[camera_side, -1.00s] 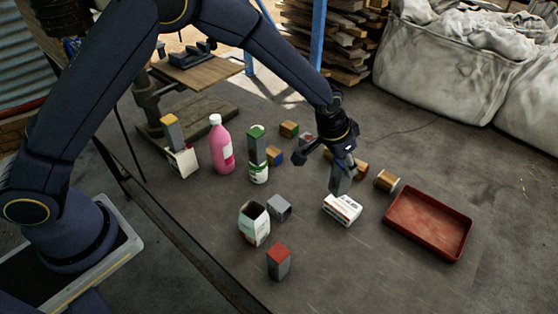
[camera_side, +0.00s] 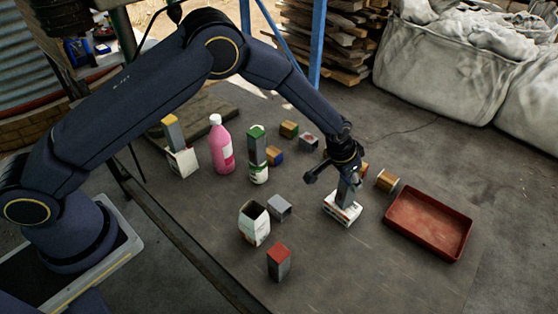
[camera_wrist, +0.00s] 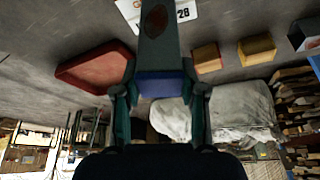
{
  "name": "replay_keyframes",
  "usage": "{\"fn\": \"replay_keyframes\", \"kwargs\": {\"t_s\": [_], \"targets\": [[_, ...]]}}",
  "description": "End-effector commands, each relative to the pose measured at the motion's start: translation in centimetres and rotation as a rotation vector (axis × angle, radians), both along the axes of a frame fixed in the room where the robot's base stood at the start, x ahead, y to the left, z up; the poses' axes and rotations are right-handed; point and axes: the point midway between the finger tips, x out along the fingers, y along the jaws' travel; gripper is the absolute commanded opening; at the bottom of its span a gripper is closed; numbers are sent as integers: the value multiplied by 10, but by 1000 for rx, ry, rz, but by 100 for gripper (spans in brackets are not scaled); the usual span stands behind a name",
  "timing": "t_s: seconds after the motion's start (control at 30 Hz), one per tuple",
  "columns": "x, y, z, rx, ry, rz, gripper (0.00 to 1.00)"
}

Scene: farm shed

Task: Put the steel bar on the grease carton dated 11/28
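My gripper (camera_side: 349,173) is shut on a grey steel bar (camera_side: 346,190). In the wrist view the bar (camera_wrist: 160,45) runs between the two fingers (camera_wrist: 160,100); its near end is blue and it has a rusty brown patch. A white carton (camera_side: 338,214) lies on the table directly below the bar. Its label (camera_wrist: 184,13) shows "28" in the wrist view; the rest of the date is hidden behind the bar. The bar's lower end overlaps the carton's top in the side view. I cannot tell whether they touch.
A red tray (camera_side: 428,222) is to the right. A wooden block (camera_side: 387,181) lies behind the carton. An open carton (camera_side: 254,224), a grey block (camera_side: 279,207) and a red-topped bar (camera_side: 278,262) stand left. A pink bottle (camera_side: 221,148) and green-topped bar (camera_side: 257,143) are farther back.

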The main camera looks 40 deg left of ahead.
Motion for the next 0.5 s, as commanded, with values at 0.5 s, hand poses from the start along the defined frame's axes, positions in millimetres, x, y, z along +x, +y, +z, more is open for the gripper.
{"fn": "replay_keyframes", "kwargs": {"t_s": [0.5], "targets": [[0,0,1,0,0,0,66]]}}
